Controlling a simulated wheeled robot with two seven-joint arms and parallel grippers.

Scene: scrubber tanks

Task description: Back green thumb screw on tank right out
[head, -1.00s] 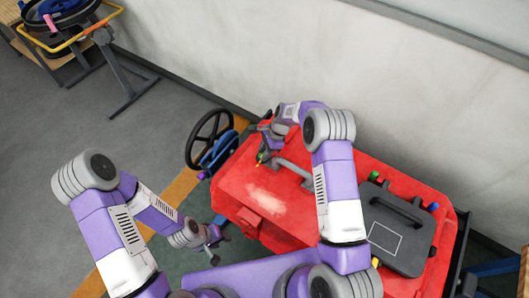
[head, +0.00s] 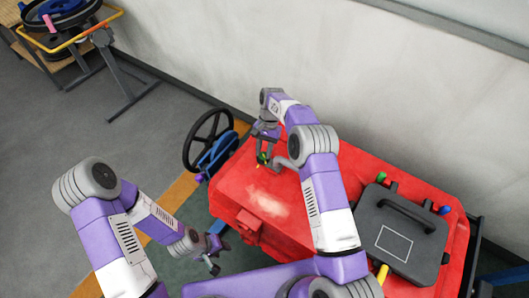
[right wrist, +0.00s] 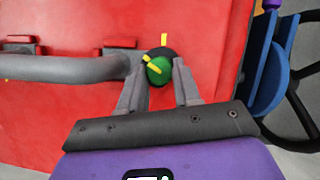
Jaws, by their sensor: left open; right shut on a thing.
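The green thumb screw (right wrist: 159,70) sits on a dark round base on the red tank (head: 225,180), with a yellow mark on the screw. A second yellow mark on the tank lies just beyond it in the right wrist view. My right gripper (right wrist: 161,82) is shut on the green thumb screw, one finger on each side. In the head view the screw (head: 263,159) shows small beneath the right gripper (head: 264,152), at the tank's far left corner. How far the screw is turned out cannot be told. My left gripper (head: 214,260) is open and empty, left of the tank.
A grey bar handle (right wrist: 70,68) runs close beside the screw. A black handwheel (head: 208,140) with a blue part stands at the tank's left end. A dark grey lid (head: 395,235) with green, blue and yellow knobs around it lies to the right. A wall rises behind.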

